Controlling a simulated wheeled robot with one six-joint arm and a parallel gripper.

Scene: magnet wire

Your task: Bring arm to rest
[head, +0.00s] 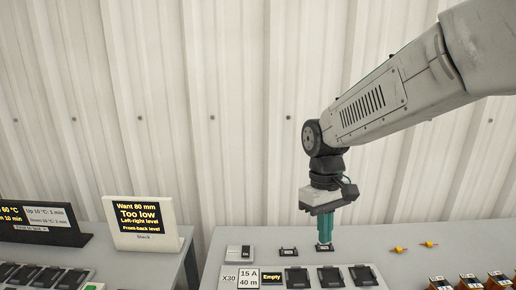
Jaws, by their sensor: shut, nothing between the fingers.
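My gripper (325,239) has teal fingers and points straight down over the back of the grey right-hand table (365,238). Its fingers are shut with nothing held between them. The fingertips are just over or at a small black holder (325,248) on the table; I cannot tell whether they touch it. My arm reaches in from the upper right.
Another small black holder (288,251) and a grey box (239,253) stand left of the gripper. Two small orange pieces (398,250) (429,244) lie right. Black pads (297,278) line the front; copper-coloured parts (470,282) stand front right. A "Too low" display (140,218) stands left.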

